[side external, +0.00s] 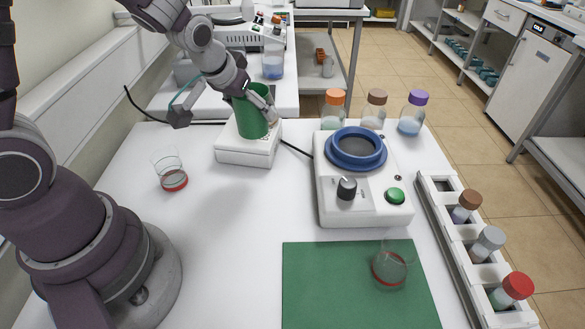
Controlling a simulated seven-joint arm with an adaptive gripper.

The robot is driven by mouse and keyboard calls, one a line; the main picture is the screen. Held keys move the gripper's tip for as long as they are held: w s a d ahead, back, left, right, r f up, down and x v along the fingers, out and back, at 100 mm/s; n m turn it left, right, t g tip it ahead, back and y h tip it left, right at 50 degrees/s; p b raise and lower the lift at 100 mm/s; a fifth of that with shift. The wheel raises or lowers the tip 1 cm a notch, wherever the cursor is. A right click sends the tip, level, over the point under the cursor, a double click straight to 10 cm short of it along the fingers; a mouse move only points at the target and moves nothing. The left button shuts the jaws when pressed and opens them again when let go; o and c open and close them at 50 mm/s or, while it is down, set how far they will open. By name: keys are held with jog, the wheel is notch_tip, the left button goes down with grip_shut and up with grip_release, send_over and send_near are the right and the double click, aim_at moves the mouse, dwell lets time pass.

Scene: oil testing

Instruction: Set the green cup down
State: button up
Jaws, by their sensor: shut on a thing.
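The green cup (252,117) is upright at the white box-shaped device (247,153) at the back left of the table. My gripper (255,98) is shut on the cup near its rim, reaching in from the upper left. The cup's base is at the device's top, but I cannot tell whether it touches or hovers just above.
A machine with a blue ring (356,148) stands to the right, with several capped bottles behind it. A glass beaker (171,172) stands at left. Another beaker (390,267) is on the green mat (320,290). A vial rack (443,230) lines the right edge. The table's middle is clear.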

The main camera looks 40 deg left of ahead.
jog(key=s+d+m+g+h, duration=0.1)
jog(key=s+d+m+h, duration=0.45)
jog(key=d, duration=0.85)
jog(key=s+d+m+g+h, duration=0.1)
jog(key=s+d+m+h, duration=0.1)
jog(key=s+d+m, duration=0.9)
jog(key=shift+n+g, duration=0.3)
jog(key=shift+n, duration=0.65)
jog(key=x, duration=0.6)
jog(key=a+x, duration=0.1)
jog(key=x, duration=0.2)
jog(key=shift+w+d+f, duration=0.15)
jog(key=shift+w+f, duration=0.35)
jog(key=shift+f, duration=0.15)
jog(key=o, duration=1.1)
